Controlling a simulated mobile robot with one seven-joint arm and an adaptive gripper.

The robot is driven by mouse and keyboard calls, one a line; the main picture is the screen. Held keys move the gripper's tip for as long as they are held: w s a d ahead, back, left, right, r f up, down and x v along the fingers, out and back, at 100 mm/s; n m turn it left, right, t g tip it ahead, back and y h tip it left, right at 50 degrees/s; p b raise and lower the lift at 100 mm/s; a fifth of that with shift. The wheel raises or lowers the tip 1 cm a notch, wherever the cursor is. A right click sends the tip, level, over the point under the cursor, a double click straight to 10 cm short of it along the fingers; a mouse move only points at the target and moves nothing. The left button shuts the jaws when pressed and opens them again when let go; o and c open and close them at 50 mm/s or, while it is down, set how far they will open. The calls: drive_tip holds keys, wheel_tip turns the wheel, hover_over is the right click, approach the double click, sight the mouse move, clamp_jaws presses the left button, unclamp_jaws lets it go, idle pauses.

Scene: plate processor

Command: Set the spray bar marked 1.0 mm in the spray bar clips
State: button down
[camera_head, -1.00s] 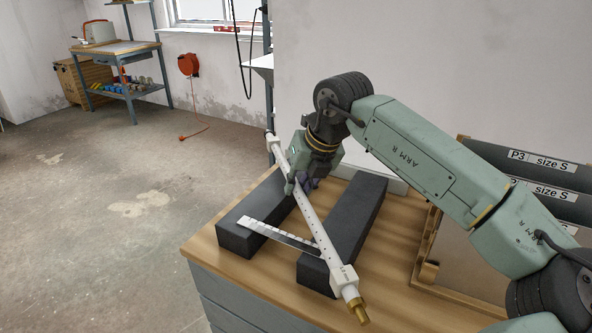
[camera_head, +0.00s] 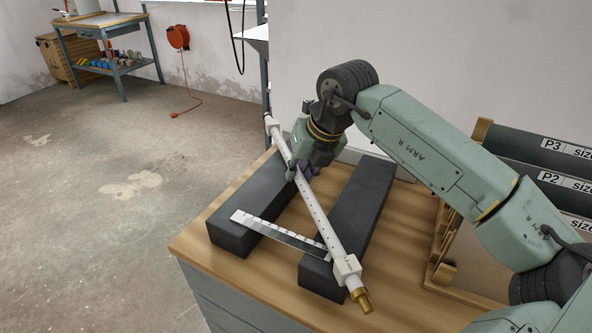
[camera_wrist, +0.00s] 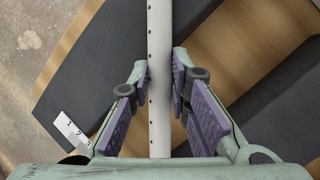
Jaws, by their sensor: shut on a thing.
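A long white spray bar (camera_head: 315,212) with a row of small dark holes lies diagonally across the head view. Its near end has a white block (camera_head: 346,270) and a brass fitting (camera_head: 361,300); another white collar is near the far end. Lettering on the near block is too small to read now. My gripper (camera_head: 297,172) is shut on the bar, nearer its far end. In the wrist view the bar (camera_wrist: 159,40) runs lengthwise between the purple-padded fingers (camera_wrist: 160,78). I cannot tell whether the bar touches the blocks below. No spray bar clips are recognizable.
Two dark blocks, left (camera_head: 232,237) and right (camera_head: 360,205), lie on the wooden bench top (camera_head: 395,262). A ruler (camera_head: 275,232) spans them. A rack with labelled dark panels (camera_head: 553,190) stands at right. Open floor (camera_head: 110,225) is at left.

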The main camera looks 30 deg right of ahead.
drive_tip(key=shift+s+f+b, duration=0.1)
drive_tip(key=shift+f+b, duration=0.1)
drive_tip(key=shift+b, duration=0.15)
drive_tip(key=c, duration=1.5)
unclamp_jaws()
drive_tip(key=shift+r, duration=0.1)
drive_tip(key=shift+r+p, duration=0.15)
drive_tip(key=shift+p, duration=0.45)
